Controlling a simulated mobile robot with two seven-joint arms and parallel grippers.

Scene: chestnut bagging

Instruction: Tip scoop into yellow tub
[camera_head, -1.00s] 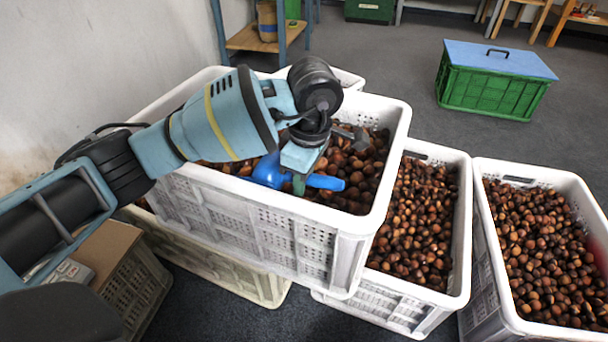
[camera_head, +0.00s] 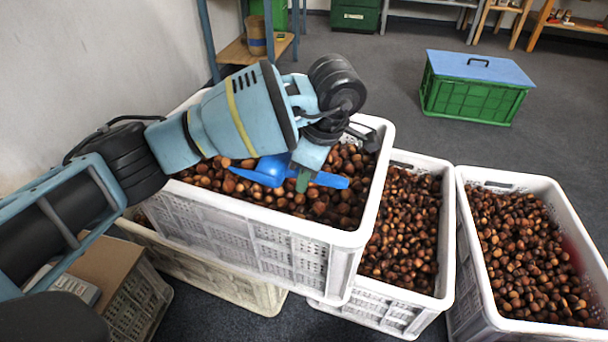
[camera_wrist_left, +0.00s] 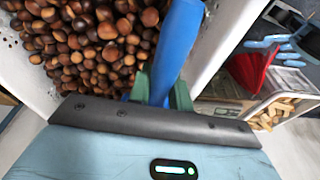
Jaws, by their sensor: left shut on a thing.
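A blue scoop (camera_head: 262,172) is over the chestnuts in the raised white crate (camera_head: 285,232). My left gripper (camera_head: 304,180) points down over this crate and is shut on the scoop's handle. In the left wrist view, the blue handle (camera_wrist_left: 178,45) stands between my green fingertips (camera_wrist_left: 161,92). I cannot tell whether the scoop touches the chestnuts, and its contents are not visible. No yellow tub shows in either view. My right gripper is out of view.
Two more white crates of chestnuts, a middle one (camera_head: 447,255) and a right one (camera_head: 572,225), stand to the right. A green crate with a blue lid (camera_head: 480,67) stands on the open floor behind. A blue shelf frame (camera_head: 209,42) is at back left.

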